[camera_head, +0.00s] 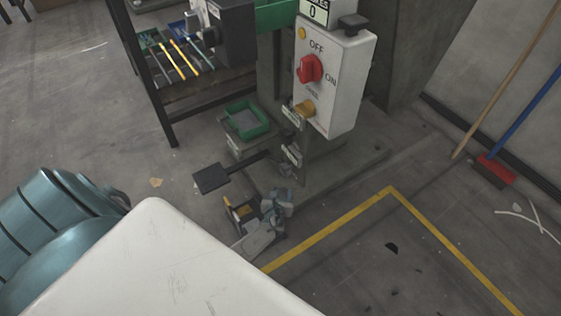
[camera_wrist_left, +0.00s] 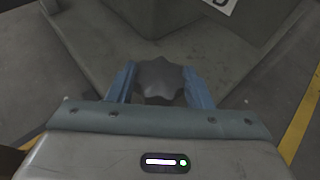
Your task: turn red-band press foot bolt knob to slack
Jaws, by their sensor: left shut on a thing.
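A dark grey lobed knob (camera_wrist_left: 160,80) sits low by the press foot in the left wrist view. My left gripper (camera_wrist_left: 159,88) has a blue finger on each side of it and is shut on it. In the head view my left gripper (camera_head: 279,200) is down near the floor at the base of the press (camera_head: 310,185); the knob is hard to make out there. The press carries a white control box (camera_head: 335,80) with a red switch (camera_head: 311,68) between OFF and ON marks. I see no red band on it. My right gripper is not in view.
A dark foot pedal (camera_head: 212,178) sticks out left of the press base. A green tray (camera_head: 246,120) stands behind it, near a dark rack (camera_head: 180,95). A yellow floor line (camera_head: 330,228) runs at the front right. A red broom (camera_head: 496,170) leans farther right.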

